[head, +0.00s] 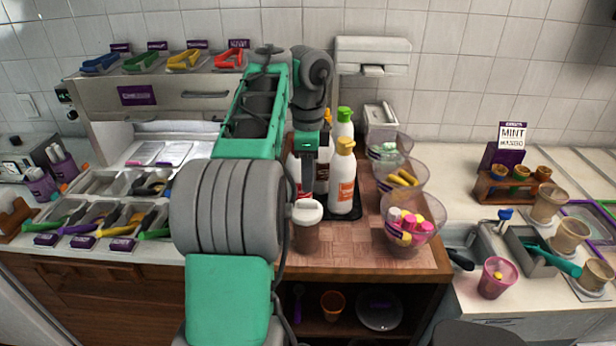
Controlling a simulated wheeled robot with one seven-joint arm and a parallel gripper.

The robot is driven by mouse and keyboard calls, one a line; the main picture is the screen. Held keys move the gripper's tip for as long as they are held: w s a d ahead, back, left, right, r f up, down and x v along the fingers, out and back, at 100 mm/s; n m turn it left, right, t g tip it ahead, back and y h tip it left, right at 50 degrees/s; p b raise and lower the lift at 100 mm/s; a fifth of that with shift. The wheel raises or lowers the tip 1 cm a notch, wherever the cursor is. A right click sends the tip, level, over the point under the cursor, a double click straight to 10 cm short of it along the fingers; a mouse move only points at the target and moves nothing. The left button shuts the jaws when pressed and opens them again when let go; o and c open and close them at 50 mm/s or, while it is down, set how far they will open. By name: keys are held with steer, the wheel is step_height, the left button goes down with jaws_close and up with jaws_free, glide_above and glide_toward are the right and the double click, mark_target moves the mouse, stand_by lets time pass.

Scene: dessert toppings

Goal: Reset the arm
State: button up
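My arm rises from the bottom of the head view in green and grey and bends over the wooden counter (340,259). Its end comes down at the centre, where my gripper (308,190) hangs in front of the bottles. The fingers are small and partly lost against the bottles, so I cannot see whether they are apart or closed. A white-lidded brown cup (307,236) stands just below the gripper. Whether the gripper touches the cup cannot be told from this view.
White bottles, one with an orange cap (342,185), stand behind the cup. Glass bowls (409,238) line the counter's right edge. Topping bins (93,212) lie left, tongs (183,60) on the shelf above. A pink cup (496,279) stands on the right counter.

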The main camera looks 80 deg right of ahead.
steer(key=shift+r, duration=0.75)
steer(key=shift+f, duration=0.1)
steer(key=w+a+f+n+h, duration=0.2)
steer(key=w+a+f+n, duration=0.1)
steer(key=w+a+n, duration=1.8)
steer(key=w+a+f+n+t, duration=0.1)
steer(key=a+f+n, duration=0.2)
steer(key=a, duration=0.5)
steer(key=w+a+f+n+t+y, duration=0.1)
steer(key=a+f+n, duration=0.2)
steer(key=a, duration=0.6)
steer(key=w+a+f+n+t+y, duration=0.1)
steer(key=a+f+n, duration=0.2)
steer(key=a+n, duration=0.4)
steer(key=shift+w+a+t, duration=0.2)
steer(key=shift+a+t, duration=0.1)
steer(key=shift+a, duration=0.8)
